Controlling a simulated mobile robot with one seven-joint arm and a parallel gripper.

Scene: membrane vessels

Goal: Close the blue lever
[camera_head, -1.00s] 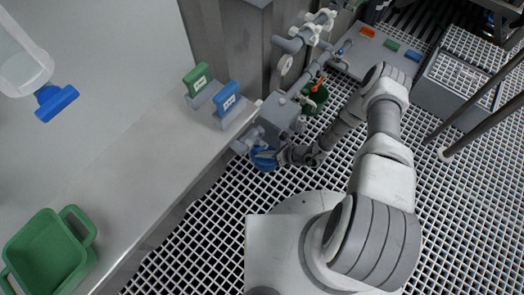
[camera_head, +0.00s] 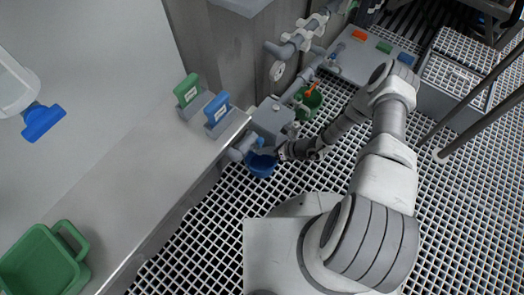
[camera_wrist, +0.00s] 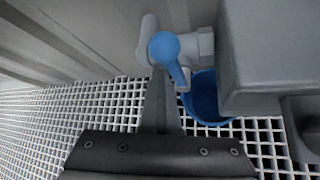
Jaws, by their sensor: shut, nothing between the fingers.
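The blue lever (camera_wrist: 166,50) has a round knob and a short arm slanting down to the right. It sits on a grey tap (camera_wrist: 204,42) at the side of a grey block, with a blue bucket (camera_wrist: 203,100) below. My gripper (camera_wrist: 159,80) is shut and empty, its narrow fingers pointing up at the tap just below the lever's knob; I cannot tell whether they touch it. In the head view my gripper (camera_head: 268,151) is beside the tap, just above the blue bucket (camera_head: 261,165). The lever is barely visible there.
A grey ledge (camera_head: 140,175) runs along the left, with green (camera_head: 188,91) and blue (camera_head: 217,107) labelled tags and a green container (camera_head: 45,265). A green bucket (camera_head: 309,103) with an orange lever (camera_head: 312,87) stands beyond the grey block (camera_head: 270,120). Grated floor lies around my base.

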